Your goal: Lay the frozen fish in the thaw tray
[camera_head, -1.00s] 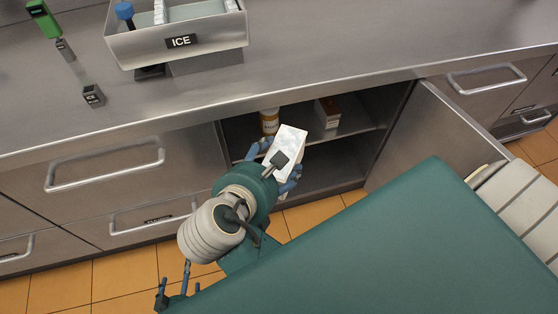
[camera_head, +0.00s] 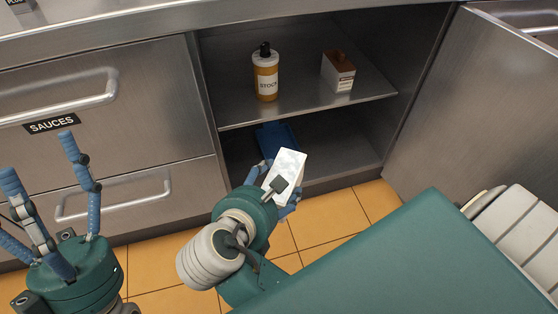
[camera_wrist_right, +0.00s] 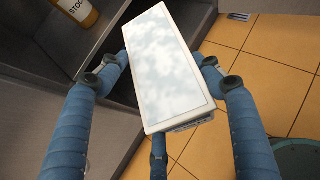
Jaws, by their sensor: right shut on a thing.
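The frozen fish pack (camera_head: 288,163) is a white slab with a frosty, cloudy top. My right gripper (camera_head: 279,186) is shut on it, in front of the open cabinet. In the right wrist view, the pack (camera_wrist_right: 165,65) lies tilted between the blue fingers (camera_wrist_right: 168,72). A blue tray (camera_head: 278,138), probably the thaw tray, is on the cabinet's lower level, just behind the pack and partly hidden by it. My left gripper (camera_head: 40,180) is open and empty at the lower left, with its fingers spread upward.
The cabinet's upper shelf (camera_head: 310,100) holds a STOCK bottle (camera_head: 265,75) and a small brown-topped carton (camera_head: 338,71). The cabinet door (camera_head: 470,110) stands open at the right. The SAUCES drawer (camera_head: 120,100) is shut at the left. The lower level right of the tray looks clear.

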